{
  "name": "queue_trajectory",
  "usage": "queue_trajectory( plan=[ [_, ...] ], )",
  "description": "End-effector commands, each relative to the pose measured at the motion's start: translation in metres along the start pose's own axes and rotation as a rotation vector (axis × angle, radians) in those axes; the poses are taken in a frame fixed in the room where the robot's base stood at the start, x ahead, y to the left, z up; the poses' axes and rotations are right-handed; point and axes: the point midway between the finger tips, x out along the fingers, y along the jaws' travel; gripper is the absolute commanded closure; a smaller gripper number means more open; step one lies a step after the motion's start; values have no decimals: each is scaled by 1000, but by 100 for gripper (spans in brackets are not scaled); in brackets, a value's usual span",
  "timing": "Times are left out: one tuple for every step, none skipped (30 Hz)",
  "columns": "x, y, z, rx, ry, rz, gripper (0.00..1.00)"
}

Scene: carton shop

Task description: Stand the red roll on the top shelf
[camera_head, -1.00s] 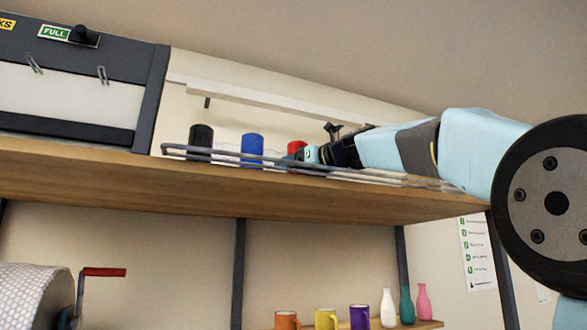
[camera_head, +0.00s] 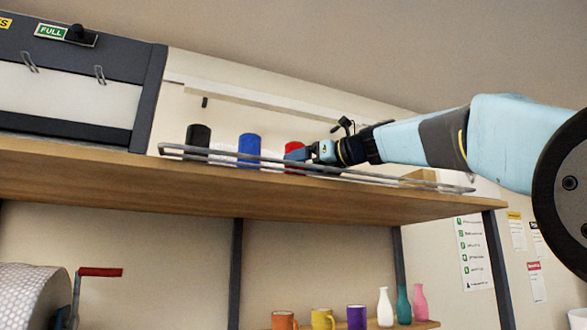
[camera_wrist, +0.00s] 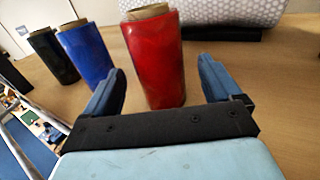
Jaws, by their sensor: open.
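The red roll (camera_wrist: 155,62) stands upright on the wooden top shelf (camera_wrist: 220,58), in front of my gripper in the wrist view. My gripper (camera_wrist: 162,85) is open, with one blue finger to the left of the roll and the other to its right. The roll is not clasped, and it appears at or just beyond the fingertips. In the head view the red roll (camera_head: 294,150) shows behind the shelf rail, partly hidden by my gripper (camera_head: 310,152) at its right side.
A blue roll (camera_wrist: 85,52) and a black roll (camera_wrist: 53,56) stand upright in a row left of the red one. A metal rail (camera_head: 270,160) runs along the shelf's front edge. A bubble-wrap roll (camera_wrist: 235,12) lies behind. Mugs and bottles stand on a lower shelf (camera_head: 420,324).

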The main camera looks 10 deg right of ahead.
Motion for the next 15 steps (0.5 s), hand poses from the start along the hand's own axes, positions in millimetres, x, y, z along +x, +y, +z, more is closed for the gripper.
queue_trajectory(
  plan=[
    [-11,0,0,0,-1,-1,9],
    [-17,0,0,0,-1,-1,9],
    [-25,0,1,-1,-2,-2,9],
    [-30,0,0,-1,-1,-1,9],
    [-35,0,0,0,-1,-1,9],
    [-41,0,0,0,-2,-1,9],
    [-46,0,0,0,-2,-1,9],
    [-50,0,0,0,-1,-1,9],
    [-54,0,0,0,0,0,9],
    [-57,0,0,0,0,-1,9],
    [-60,0,0,0,0,-1,9],
    [-63,0,0,0,0,-1,9],
    [-65,0,0,0,0,0,9],
    [-66,0,0,0,0,0,9],
    [-68,0,0,0,0,0,9]
  ],
)
